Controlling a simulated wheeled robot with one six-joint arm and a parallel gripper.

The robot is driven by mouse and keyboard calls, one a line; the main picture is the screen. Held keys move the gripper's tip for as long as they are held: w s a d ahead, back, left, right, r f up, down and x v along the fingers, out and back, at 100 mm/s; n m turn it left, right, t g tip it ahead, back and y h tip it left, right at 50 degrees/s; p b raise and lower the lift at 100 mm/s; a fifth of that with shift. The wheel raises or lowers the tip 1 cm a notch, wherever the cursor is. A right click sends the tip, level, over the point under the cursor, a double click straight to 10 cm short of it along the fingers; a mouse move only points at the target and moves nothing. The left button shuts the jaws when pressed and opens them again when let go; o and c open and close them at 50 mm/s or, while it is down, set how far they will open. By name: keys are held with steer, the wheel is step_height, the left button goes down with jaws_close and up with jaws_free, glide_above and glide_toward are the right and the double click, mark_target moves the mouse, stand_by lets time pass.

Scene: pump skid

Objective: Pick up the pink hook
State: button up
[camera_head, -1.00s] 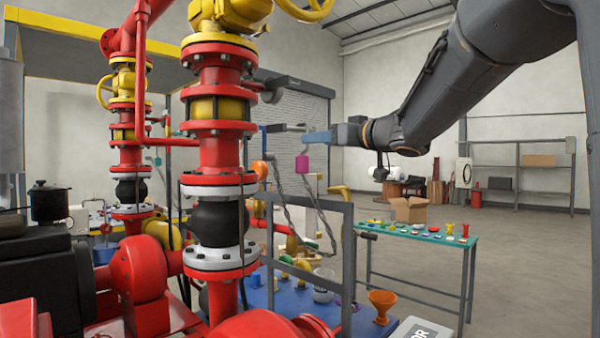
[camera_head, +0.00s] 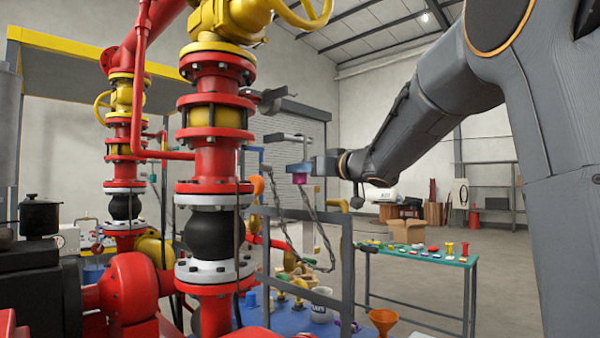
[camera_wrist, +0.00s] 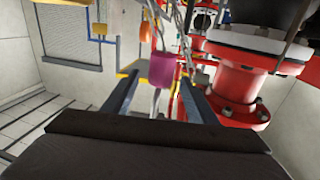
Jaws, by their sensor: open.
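The pink hook (camera_head: 299,178) hangs near the middle of the head view, beside the chain and in front of the grey frame. In the wrist view its magenta block (camera_wrist: 161,70) shows between my two fingers, with a pale curved part below it. My gripper (camera_head: 301,167) reaches in from the right, and a bluish finger covers the block's upper part in the head view. In the wrist view my gripper (camera_wrist: 159,80) is open, with one finger on each side of the block. I cannot tell whether either finger touches it.
Red piping with a black joint (camera_head: 208,236) stands close on the left. A grey frame (camera_head: 346,265) and hanging chain (camera_head: 320,220) are close below. A green-topped table (camera_head: 430,254) with small parts and a cardboard box (camera_head: 408,231) stands behind right. Open floor lies beyond it.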

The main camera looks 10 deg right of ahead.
steer(key=shift+x, duration=1.3)
steer(key=c, duration=1.2)
steer(key=shift+r, duration=0.2)
